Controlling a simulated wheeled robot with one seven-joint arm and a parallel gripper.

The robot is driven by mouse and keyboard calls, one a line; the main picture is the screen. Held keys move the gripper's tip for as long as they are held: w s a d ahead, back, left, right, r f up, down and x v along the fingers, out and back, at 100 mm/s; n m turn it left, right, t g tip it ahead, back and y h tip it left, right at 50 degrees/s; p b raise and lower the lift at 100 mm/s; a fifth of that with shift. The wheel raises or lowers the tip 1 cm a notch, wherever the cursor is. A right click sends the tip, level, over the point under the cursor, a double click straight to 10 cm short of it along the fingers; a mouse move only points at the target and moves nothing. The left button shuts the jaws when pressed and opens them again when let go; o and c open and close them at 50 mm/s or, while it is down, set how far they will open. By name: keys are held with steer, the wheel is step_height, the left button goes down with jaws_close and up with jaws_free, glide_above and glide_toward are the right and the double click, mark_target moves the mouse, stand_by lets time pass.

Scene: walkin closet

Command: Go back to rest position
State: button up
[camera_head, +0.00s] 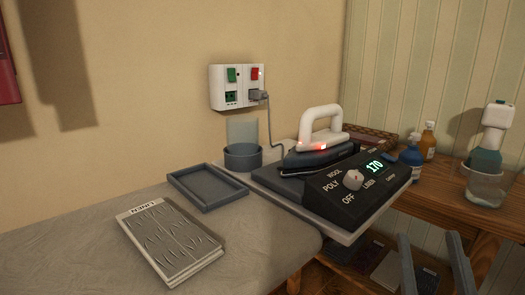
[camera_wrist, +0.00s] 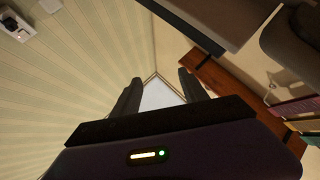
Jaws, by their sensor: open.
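My gripper (camera_head: 434,258) shows at the lower right of the head view as two grey fingers standing apart, with nothing between them. In the wrist view my gripper (camera_wrist: 160,88) also has its fingers spread, and only a distant pale surface shows between them. In the head view the fingers are in front of the wooden table and to the right of the ironing board. They overlap the lower edge of the picture, so the rest of the arm is hidden.
A white iron (camera_head: 320,135) rests on a control unit (camera_head: 345,200) with a dial and a lit "170". A grey tray (camera_head: 207,187) and linen stack (camera_head: 170,240) lie on the ironing board (camera_head: 70,250). Bottles stand on the wooden table (camera_head: 445,195). A socket panel (camera_head: 236,87) is on the wall.

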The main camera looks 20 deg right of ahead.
steer(key=s+a+f+g+y, duration=0.3)
steer(key=a+f, duration=0.1)
steer(key=f, duration=0.5)
steer(key=s+a+f+g+y, duration=0.2)
steer(key=s+a+f+y, duration=0.15)
steer(key=f, duration=0.45)
steer(key=s+a+f+n+g+y, duration=0.1)
steer(key=s+a+f+g+y, duration=0.1)
steer(key=s+a+f+y, duration=0.3)
steer(key=s+a+f+n+g, duration=0.2)
steer(key=s+f, duration=0.2)
steer(key=s, duration=0.3)
step_height(320, 180, up, 29)
steer(key=p, duration=2.8)
steer(key=shift+w+p, duration=0.15)
steer(key=shift+p, duration=0.25)
